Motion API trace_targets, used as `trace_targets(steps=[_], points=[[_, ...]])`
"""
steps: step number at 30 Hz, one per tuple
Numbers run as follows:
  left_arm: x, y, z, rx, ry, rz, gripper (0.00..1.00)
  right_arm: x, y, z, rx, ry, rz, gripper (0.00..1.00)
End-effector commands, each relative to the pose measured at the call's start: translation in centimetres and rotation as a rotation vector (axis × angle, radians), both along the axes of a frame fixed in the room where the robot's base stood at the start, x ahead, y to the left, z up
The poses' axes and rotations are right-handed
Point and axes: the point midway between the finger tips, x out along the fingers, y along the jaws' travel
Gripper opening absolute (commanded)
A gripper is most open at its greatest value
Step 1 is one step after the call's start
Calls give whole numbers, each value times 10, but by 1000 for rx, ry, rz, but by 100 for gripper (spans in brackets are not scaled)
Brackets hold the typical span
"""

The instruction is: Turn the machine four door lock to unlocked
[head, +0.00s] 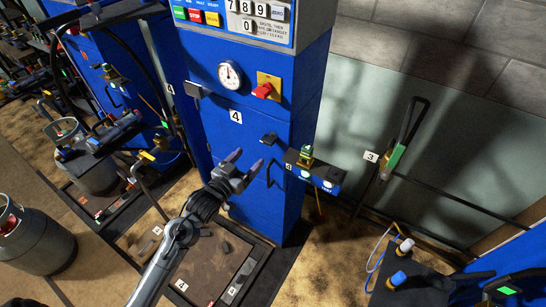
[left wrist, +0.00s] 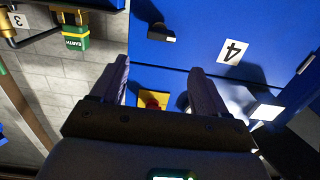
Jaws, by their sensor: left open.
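The blue machine with the number 4 label (head: 236,117) stands in the middle of the head view. A small dark knob-like fitting (head: 269,138), perhaps the door lock, sits on its front below and right of the label; it also shows in the left wrist view (left wrist: 161,34). I cannot read its position. My left gripper (head: 246,161) is open and empty, in front of the lower door, apart from the fitting in the picture. In the left wrist view its two fingers (left wrist: 157,88) frame a red switch (left wrist: 152,104) on a yellow plate. My right gripper is not in view.
A dial gauge (head: 230,75) and grey lever (head: 195,90) are on the machine's upper front. A blue bracket (head: 314,172) with a green and yellow earth fitting (head: 306,154) juts out at right. Grey gas cylinders (head: 40,240) stand at left.

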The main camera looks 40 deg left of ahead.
Motion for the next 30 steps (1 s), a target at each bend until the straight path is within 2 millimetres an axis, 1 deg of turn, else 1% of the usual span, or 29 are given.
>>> trace_targets(steps=[1, 3, 8, 11, 14, 24, 30], points=[[3, 1, -11, 1, -12, 2, 74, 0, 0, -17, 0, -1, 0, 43], [5, 1, -11, 2, -23, 2, 74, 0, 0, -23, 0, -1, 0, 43], [12, 1, -12, 2, -34, 2, 74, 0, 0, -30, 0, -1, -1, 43], [20, 2, -11, 2, -36, 2, 74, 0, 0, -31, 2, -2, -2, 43], [32, 4, -10, 2, -36, 2, 74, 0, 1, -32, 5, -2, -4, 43], [86, 9, -11, 1, -36, 2, 74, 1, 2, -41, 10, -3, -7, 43], [108, 10, -11, 2, -35, 2, 74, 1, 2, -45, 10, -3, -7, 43]])
